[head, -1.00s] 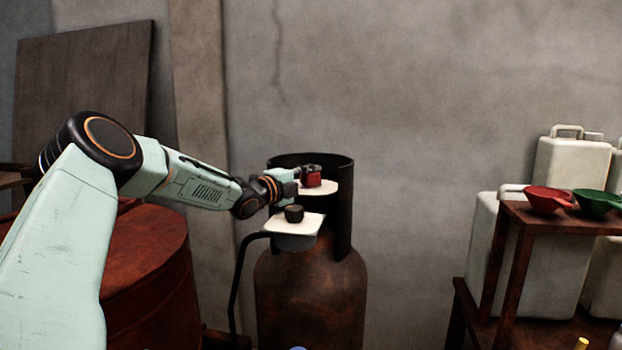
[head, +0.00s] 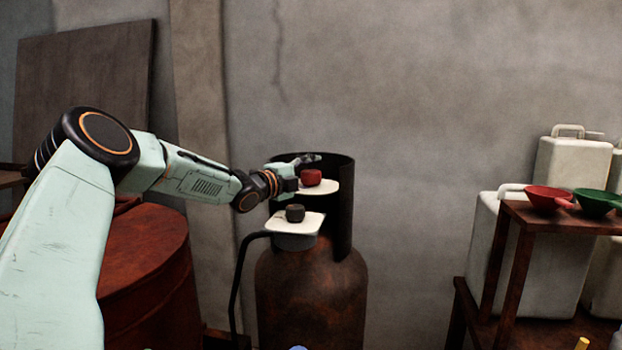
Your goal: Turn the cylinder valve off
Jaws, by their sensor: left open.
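A rusty brown gas cylinder (head: 311,300) stands against the wall with a dark open collar (head: 343,205) around its top. A red valve knob (head: 311,178) sits on a pale plate (head: 328,189) inside the collar. A black knob (head: 295,213) sits on a second pale plate (head: 308,226) lower and nearer, with a dark hose at its left. My left gripper (head: 307,163) is open at the red knob, its visible finger just above and behind the knob. The other finger is hard to make out. My right gripper is out of view.
A red-brown drum (head: 150,275) stands at the left under my left arm. At the right, a wooden rack (head: 527,240) holds a red bowl (head: 548,198) and a green bowl (head: 597,202), with white canisters (head: 573,170) behind. The floor between is mostly unseen.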

